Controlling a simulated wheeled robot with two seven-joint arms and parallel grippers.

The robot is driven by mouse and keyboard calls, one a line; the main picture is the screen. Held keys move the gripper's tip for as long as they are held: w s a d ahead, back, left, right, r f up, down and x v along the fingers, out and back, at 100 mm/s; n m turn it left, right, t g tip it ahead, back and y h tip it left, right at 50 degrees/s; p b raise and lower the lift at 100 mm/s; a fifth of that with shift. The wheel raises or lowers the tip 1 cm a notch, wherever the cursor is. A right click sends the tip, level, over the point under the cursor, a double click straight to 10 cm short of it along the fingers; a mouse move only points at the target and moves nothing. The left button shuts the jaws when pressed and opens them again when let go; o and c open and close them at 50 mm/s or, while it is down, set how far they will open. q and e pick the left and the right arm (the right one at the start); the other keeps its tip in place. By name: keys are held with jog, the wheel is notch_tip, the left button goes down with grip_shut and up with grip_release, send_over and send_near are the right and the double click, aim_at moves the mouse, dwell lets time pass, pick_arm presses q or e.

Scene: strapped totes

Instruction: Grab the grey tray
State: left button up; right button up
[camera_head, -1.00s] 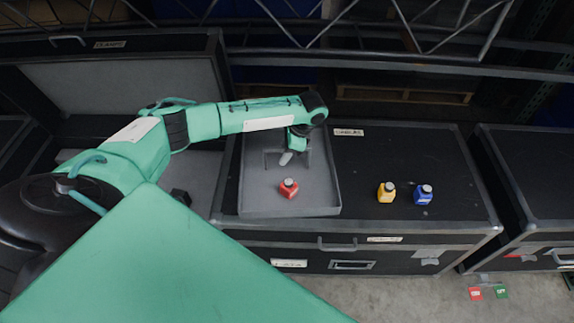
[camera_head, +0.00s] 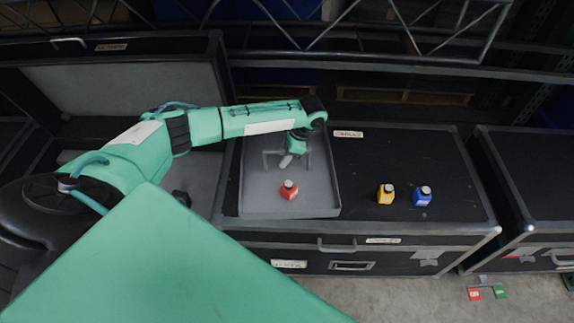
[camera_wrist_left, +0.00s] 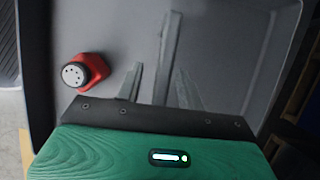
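The grey tray (camera_head: 320,207) is a shallow, low-walled tray on the left part of the black case lid, and it also shows in the left wrist view (camera_wrist_left: 225,30). A red bottle with a grey cap (camera_head: 289,190) stands inside it towards the front; it is at the left in the left wrist view (camera_wrist_left: 90,72). My left gripper (camera_head: 279,162) points down over the tray's inside, behind the red bottle. Its fingers (camera_wrist_left: 158,88) are apart, and I see no tray wall between them. A thin grey upright bar shows near them. My right gripper is not in view.
A yellow bottle (camera_head: 386,195) and a blue bottle (camera_head: 423,196) stand on the black case (camera_head: 350,235), right of the tray. An open case (camera_head: 120,80) lies at left, another case (camera_head: 540,180) at right. A metal truss (camera_head: 330,45) crosses behind.

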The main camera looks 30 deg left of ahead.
pick_arm(q)
jog(key=shift+c, duration=0.5)
grip_shut()
dwell(0.8)
